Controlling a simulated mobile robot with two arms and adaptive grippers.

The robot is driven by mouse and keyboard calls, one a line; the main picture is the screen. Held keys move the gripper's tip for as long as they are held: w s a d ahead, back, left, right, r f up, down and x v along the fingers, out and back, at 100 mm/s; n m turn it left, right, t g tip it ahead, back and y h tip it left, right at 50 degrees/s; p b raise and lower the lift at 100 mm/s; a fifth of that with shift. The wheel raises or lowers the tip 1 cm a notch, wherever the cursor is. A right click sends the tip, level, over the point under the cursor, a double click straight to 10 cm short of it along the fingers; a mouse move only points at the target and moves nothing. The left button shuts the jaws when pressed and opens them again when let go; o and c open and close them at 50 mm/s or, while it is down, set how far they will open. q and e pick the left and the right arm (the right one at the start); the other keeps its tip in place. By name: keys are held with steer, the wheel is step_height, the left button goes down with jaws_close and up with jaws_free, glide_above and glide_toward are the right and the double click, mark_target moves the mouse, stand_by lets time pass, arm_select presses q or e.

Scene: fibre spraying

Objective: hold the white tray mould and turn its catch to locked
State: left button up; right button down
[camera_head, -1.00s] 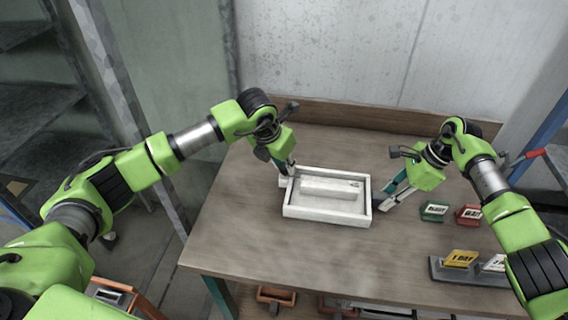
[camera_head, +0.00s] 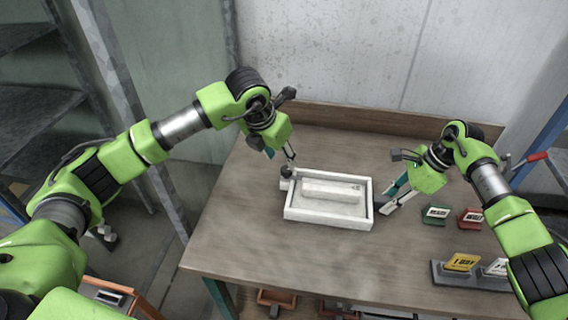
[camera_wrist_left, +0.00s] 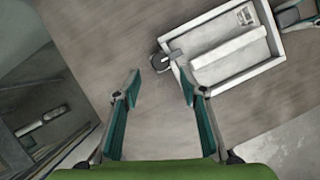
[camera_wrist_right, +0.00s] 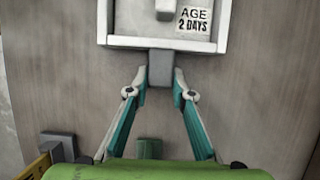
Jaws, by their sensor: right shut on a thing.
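The white tray mould (camera_head: 328,222) lies flat on the table, a shallow frame with a raised white block inside. A label in it reads "AGE 2 DAYS" in the right wrist view (camera_wrist_right: 194,18). Its small dark catch (camera_head: 287,172) is at the back left corner; it also shows in the left wrist view (camera_wrist_left: 161,62). I cannot tell whether it is locked. My left gripper (camera_head: 290,157) is open and empty, just above and behind the catch. My right gripper (camera_wrist_right: 161,82) is shut on the grey tab (camera_wrist_right: 161,68) at the mould's right side.
A green sign block (camera_head: 436,213) and a red one (camera_head: 470,217) stand right of my right gripper. A grey rack (camera_head: 470,277) with yellow and white cards is at the front right. The wooden table (camera_head: 250,240) is clear left and in front of the mould.

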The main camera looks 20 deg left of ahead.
arm_select(q)
steer(key=v, duration=0.5)
steer(key=shift+s+a+r, duration=0.1)
steer(key=shift+s+r, duration=0.05)
steer(key=shift+r, duration=0.15)
arm_select(e)
steer(key=c, duration=1.7)
jaws_free()
